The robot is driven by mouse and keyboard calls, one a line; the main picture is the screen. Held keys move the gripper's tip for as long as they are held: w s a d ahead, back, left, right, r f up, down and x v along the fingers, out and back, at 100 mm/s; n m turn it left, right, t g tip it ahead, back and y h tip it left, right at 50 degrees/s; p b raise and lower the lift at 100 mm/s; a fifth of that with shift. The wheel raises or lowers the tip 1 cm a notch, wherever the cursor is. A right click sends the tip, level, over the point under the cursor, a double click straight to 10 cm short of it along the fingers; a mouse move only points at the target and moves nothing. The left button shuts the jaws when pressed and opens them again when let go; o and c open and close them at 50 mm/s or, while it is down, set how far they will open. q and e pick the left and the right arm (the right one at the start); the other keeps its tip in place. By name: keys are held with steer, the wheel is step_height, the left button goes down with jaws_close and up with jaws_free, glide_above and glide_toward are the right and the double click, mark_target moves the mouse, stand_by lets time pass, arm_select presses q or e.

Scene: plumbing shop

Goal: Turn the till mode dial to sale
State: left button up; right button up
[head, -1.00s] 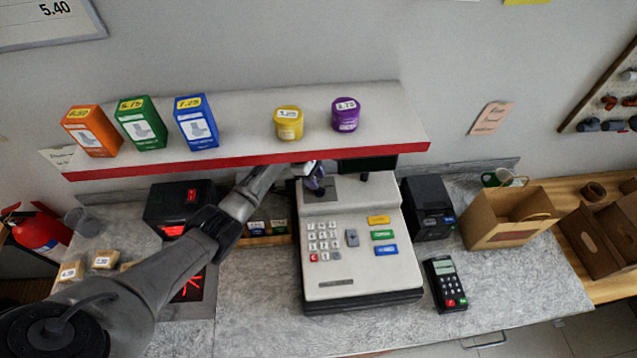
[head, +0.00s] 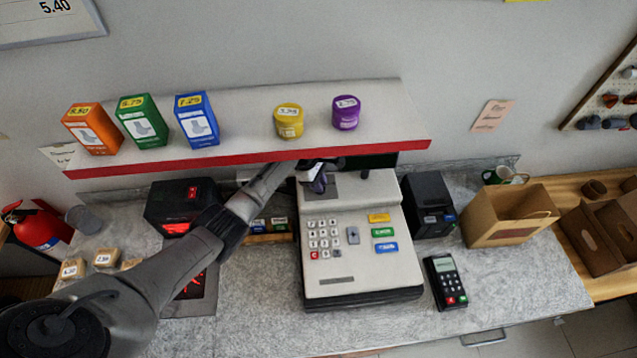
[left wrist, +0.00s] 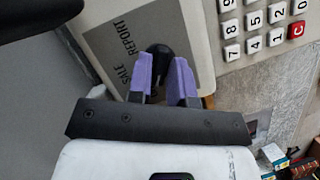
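The mode dial is a black knob (left wrist: 158,50) on a grey plate (left wrist: 108,62) of the till, seen in the left wrist view. The words SALE and REPORT are printed beside it. In the head view the white till (head: 357,250) stands on the counter and the grey plate (head: 352,187) is at its upper left. My left gripper (head: 319,186) hides the knob there. In the left wrist view its purple fingertips (left wrist: 163,66) straddle the knob with a narrow gap; whether they press on it I cannot tell. The knob's pointer is hidden. My right gripper is out of view.
A red-edged shelf (head: 240,158) with boxes and jars overhangs the till's back, close above my left gripper. A black printer (head: 427,205) and a card terminal (head: 445,282) stand right of the till. A black scanner box (head: 180,205) is behind my left arm.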

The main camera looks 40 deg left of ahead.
arm_select(q)
steer(key=shift+f, duration=0.1)
jaws_close()
